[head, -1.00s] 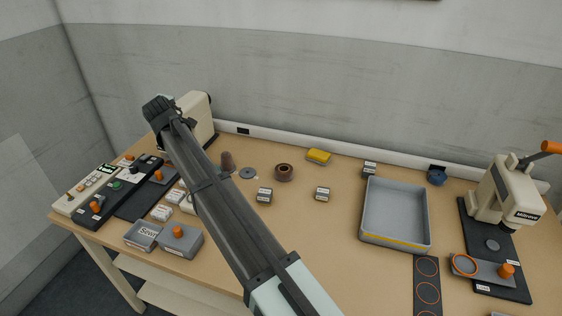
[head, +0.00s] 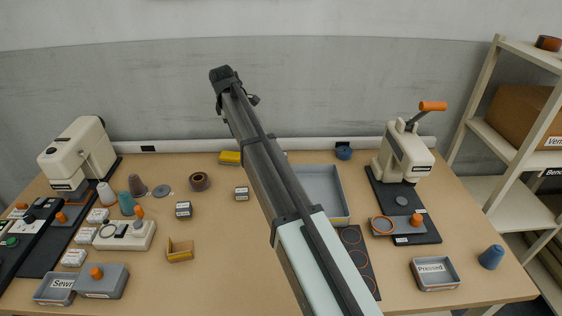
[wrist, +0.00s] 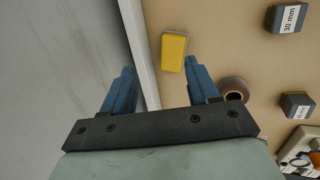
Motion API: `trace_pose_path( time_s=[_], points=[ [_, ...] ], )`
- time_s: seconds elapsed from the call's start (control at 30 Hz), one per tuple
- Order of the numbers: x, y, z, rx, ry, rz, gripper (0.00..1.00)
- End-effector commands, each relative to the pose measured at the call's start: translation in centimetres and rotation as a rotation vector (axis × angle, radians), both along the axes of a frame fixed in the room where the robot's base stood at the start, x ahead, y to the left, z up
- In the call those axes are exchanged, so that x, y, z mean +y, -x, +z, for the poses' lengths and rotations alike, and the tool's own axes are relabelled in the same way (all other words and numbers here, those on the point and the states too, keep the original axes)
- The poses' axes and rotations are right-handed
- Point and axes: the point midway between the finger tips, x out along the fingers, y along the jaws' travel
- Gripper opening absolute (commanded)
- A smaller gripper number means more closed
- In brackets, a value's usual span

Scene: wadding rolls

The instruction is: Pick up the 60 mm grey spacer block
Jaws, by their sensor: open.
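My gripper (head: 222,76) is high up, near the back wall in the head view. In the wrist view its two blue fingers (wrist: 161,70) are apart with nothing between them. One small grey labelled block (head: 241,193) stands mid-table; in the wrist view it reads "30 mm" (wrist: 287,18). Another grey block (head: 183,209) stands to its left, and also shows at the wrist view's right edge (wrist: 298,105); its label is too small to read surely. I cannot tell which block is the 60 mm one. My arm covers part of the table.
A yellow-topped block (head: 230,158) and brown ring (head: 200,181) lie near the blocks. A grey tray (head: 341,192) is partly behind my arm. A cream press (head: 405,150) stands right, a cream machine (head: 78,155) left. The front middle of the table is mostly clear.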

Motion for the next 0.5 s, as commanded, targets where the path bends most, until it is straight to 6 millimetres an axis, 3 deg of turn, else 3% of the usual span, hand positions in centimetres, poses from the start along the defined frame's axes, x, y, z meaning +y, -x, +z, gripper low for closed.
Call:
trace_pose_path(
  time_s=[0.03,0.2,0.33,0.5],
  points=[
    [-2.6,-0.4,-0.5,0.045,-0.003,-0.011,0.60],
    [-9.3,-0.5,-1.6,0.183,-0.027,-0.012,0.60],
    [-12.9,-0.2,-2.1,0.258,-0.049,-0.008,0.60],
    [-15.2,0.1,-2.4,0.308,-0.067,-0.001,0.60]
  ],
)
